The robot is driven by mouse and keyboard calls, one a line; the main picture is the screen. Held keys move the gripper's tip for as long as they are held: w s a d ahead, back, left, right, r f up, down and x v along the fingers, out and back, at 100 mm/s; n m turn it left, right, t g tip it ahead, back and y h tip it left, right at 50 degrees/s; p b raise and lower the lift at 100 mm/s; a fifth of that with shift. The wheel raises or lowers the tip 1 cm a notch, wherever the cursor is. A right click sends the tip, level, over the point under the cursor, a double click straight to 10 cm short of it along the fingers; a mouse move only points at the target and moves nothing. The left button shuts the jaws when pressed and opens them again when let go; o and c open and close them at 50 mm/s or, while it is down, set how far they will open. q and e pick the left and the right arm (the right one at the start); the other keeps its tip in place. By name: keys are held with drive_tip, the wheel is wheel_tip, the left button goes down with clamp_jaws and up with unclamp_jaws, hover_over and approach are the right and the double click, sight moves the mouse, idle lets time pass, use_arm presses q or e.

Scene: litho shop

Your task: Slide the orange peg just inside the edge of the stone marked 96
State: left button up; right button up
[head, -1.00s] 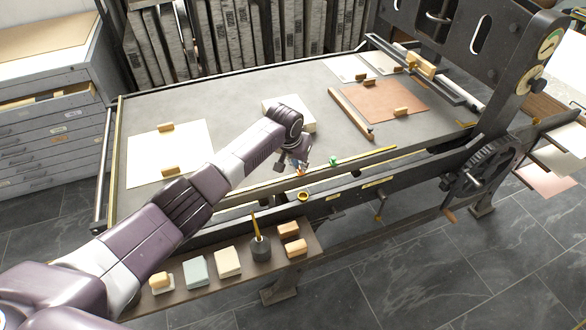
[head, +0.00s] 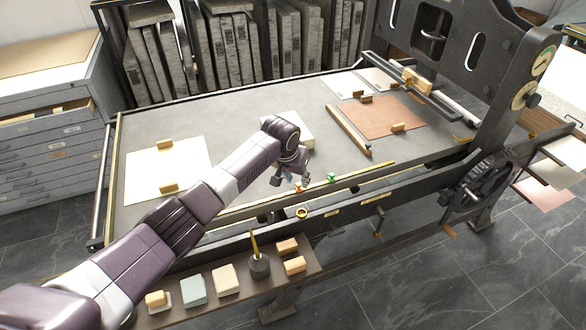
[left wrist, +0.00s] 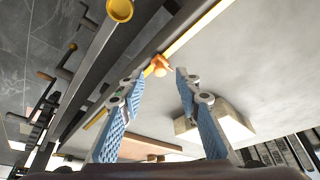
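The small orange peg (head: 299,187) is on the yellow strip (head: 365,169) along the near edge of the press bed. In the left wrist view the orange peg (left wrist: 158,66) shows between and just beyond my fingertips, with no clear contact. My left gripper (head: 296,182) is open and low over that edge; its blue-padded fingers (left wrist: 158,78) stand apart in the wrist view. A pale stone block (head: 298,127) lies on the bed behind my wrist, partly hidden. I cannot read a 96 on any stone. My right gripper is not in view.
A green peg (head: 331,177) sits on the strip to the right. A yellow ring-shaped part (head: 302,213) stands below the edge. A wooden bar (head: 349,131) and a brown sheet (head: 382,116) lie on the bed. Upright stones (head: 215,50) fill the rack behind.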

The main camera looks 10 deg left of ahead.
use_arm(q)
drive_tip(key=v, duration=1)
drive_tip(key=shift+s, duration=0.1)
